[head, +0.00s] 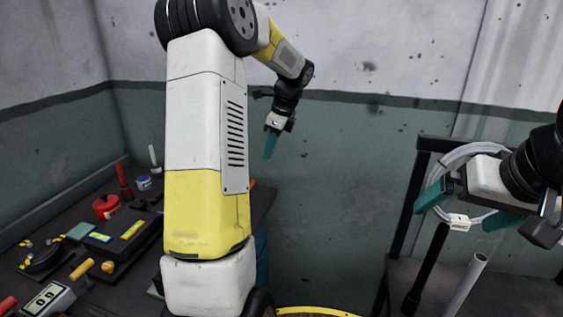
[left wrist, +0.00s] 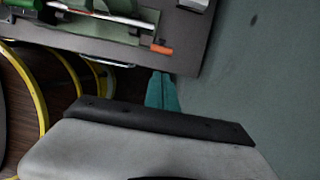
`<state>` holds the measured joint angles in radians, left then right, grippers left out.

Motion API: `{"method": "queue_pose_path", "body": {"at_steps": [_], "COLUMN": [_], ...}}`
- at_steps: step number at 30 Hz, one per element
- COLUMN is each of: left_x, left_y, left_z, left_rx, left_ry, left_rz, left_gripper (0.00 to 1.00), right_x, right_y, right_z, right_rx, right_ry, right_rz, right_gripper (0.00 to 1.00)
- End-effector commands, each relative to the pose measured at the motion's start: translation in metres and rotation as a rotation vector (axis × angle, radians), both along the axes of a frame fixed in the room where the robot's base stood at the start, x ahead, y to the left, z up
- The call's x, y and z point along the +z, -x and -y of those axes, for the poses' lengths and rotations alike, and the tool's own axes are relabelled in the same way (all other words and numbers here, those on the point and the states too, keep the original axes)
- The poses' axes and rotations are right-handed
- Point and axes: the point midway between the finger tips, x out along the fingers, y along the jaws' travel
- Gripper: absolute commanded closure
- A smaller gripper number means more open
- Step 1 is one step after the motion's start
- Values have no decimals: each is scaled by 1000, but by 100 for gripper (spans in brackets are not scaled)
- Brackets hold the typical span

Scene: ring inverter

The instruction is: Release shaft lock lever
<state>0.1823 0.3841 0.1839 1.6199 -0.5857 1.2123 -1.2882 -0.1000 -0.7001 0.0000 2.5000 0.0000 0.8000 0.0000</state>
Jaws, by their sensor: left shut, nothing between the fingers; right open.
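No part can be surely told as the shaft lock lever in either view. My left gripper (head: 270,147) hangs in front of the green wall in the head view, teal fingers together and empty. In the left wrist view its fingertips (left wrist: 162,92) are closed beside the edge of a dark grey surface (left wrist: 195,55). A short orange piece (left wrist: 161,49) lies near that edge, just above the fingertips in the picture; I cannot tell what it belongs to. My right gripper (head: 455,217) is open at the right, its teal fingers wide apart.
A coiled pale cable (head: 452,163) hangs on a black frame (head: 408,215) behind my right gripper. Yellow curved rims (left wrist: 43,100) show at left in the wrist view.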

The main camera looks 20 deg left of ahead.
Motion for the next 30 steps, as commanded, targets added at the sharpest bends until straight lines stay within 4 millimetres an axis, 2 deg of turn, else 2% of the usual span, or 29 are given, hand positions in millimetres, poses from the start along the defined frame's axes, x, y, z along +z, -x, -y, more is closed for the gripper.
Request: {"method": "queue_pose_path", "body": {"at_steps": [3,5,7,9,14,26,27,30], "left_x": [9,0,-16,-22,-35,-115,-119,-116], "left_y": [-1,-1,-1,-2,-1,1,1,1], "left_z": [4,12,25,28,23,2,-2,-20], "left_rx": [-1,-3,-3,0,0,0,3,4], "left_ry": [3,19,49,59,58,58,58,57], "left_rz": [1,-5,-12,-10,-11,-12,-10,-5], "left_gripper": [100,100,100,100,100,100,100,100], "right_x": [0,0,0,0,0,0,0,0], "right_y": [0,0,0,0,0,0,0,0], "right_z": [0,0,0,0,0,0,0,0], "right_rx": [0,0,0,0,0,0,0,0], "right_ry": [0,0,0,0,0,0,0,0], "right_rz": [0,0,0,0,0,0,0,0], "right_gripper": [0,0,0,0,0,0,0,0]}}
